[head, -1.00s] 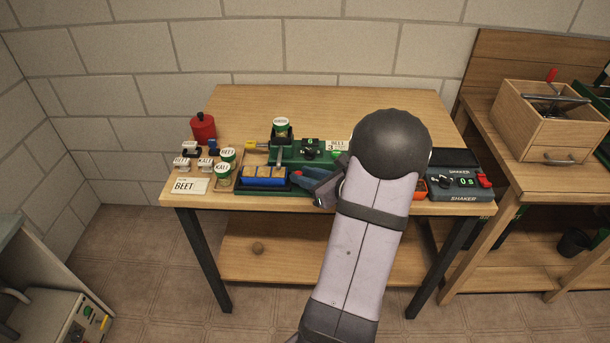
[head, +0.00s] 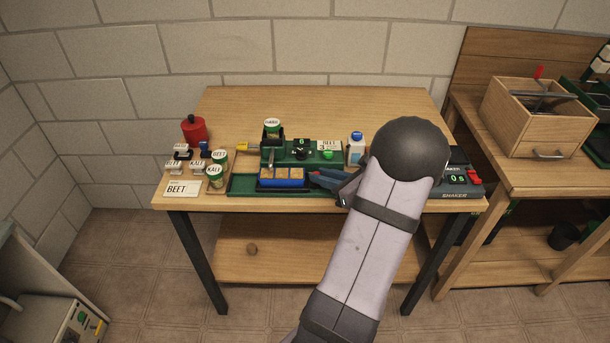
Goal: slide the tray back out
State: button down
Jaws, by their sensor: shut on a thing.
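The tray (head: 282,184) is blue with tan square cells. It lies on the low green base (head: 241,185) at the front of the bench, and the base's left part is bare. A grey lever stands over the tray's back left part, at the green station (head: 297,151) behind it. My gripper (head: 316,179) is at the tray's right end and is shut on the tray. The exact grip is too small to make out, and my arm covers the area to the right.
Green-lidded BEET and KALE pots (head: 214,176), stamps (head: 197,165) and a BEET card (head: 182,189) stand at left. A seed pot (head: 272,129) and a blue-capped bottle (head: 355,149) stand behind. The shaker (head: 461,182) is at right, partly hidden by my arm.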

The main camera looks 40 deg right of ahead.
jog(key=s+d, duration=0.7)
jog(key=shift+s+d+p, duration=0.15)
jog(key=shift+d+p, duration=0.05)
jog(key=shift+p, duration=0.2)
jog(key=c, duration=1.9)
grip_release()
jog(key=shift+c, duration=0.2)
jog(key=shift+s, duration=0.1)
jog(key=shift+b+v, duration=0.7)
jog(key=shift+v, duration=3.05)
